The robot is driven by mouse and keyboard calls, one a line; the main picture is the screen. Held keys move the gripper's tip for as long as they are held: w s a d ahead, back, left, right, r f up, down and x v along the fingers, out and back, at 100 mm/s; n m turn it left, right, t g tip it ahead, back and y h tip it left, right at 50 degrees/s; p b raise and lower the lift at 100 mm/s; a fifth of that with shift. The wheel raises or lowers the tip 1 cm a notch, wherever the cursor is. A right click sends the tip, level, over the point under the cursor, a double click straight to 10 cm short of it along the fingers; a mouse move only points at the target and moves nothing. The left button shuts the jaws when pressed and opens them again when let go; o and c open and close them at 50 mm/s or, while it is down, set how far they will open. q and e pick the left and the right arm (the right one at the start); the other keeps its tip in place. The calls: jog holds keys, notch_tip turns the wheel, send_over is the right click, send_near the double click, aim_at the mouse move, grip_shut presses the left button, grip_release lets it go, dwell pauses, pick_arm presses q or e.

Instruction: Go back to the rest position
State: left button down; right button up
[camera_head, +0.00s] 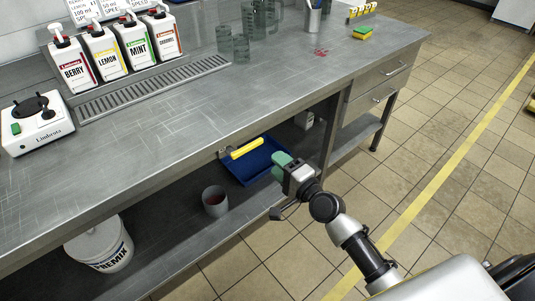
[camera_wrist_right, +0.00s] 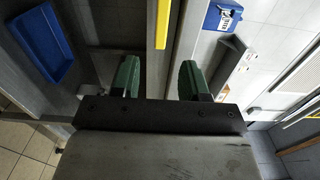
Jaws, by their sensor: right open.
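My right gripper (camera_head: 283,162) is in front of the bench, just beyond its front edge. Its green-padded fingers are apart, with nothing between them; they also show in the right wrist view (camera_wrist_right: 158,78). A yellow bar-shaped handle (camera_head: 247,149) sits at the bench's front edge, left of the gripper and apart from it. The yellow handle also shows in the right wrist view (camera_wrist_right: 162,22), ahead of the gap between the fingers. My left gripper is in neither view.
The steel bench (camera_head: 190,120) carries several syrup bottles (camera_head: 106,52), a white Lindenta device (camera_head: 37,122) and clear cups. On the lower shelf are a blue tray (camera_head: 236,167), a grey cup (camera_head: 215,201) and a PREMIX bucket (camera_head: 100,247).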

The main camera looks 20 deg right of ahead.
jog(key=shift+v, duration=1.1)
